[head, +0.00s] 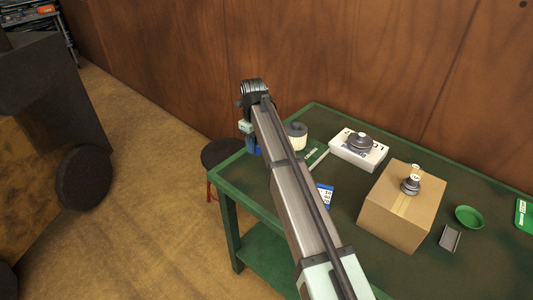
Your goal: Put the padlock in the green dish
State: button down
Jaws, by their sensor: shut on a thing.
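The green dish (469,217) is a small round shallow dish. It lies empty on the green table at the right, past the cardboard box. My arm reaches from the bottom toward the upper left, far from the dish. My gripper (248,138) hangs down beside the arm's far end, near the table's left corner, and is mostly hidden by the arm. It is shut on a small blue thing, likely the padlock (254,147), which shows only in part. Its shackle cannot be made out. No other padlock shows on the table.
A cardboard box (402,212) with small dark parts (411,183) on top stands between my arm and the dish.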

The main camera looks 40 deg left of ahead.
jog(key=shift+r, duration=1.2)
notch_tip(320, 180, up, 4)
jog(key=shift+r, duration=0.15)
jog(key=shift+w+d+r, duration=0.25)
jog(key=shift+w+d, duration=0.2)
jog(key=w+d, duration=1.2)
jog(key=d, duration=0.2)
send_over(467, 219)
notch_tip(467, 219, down, 4)
jog(key=shift+f, duration=5.55)
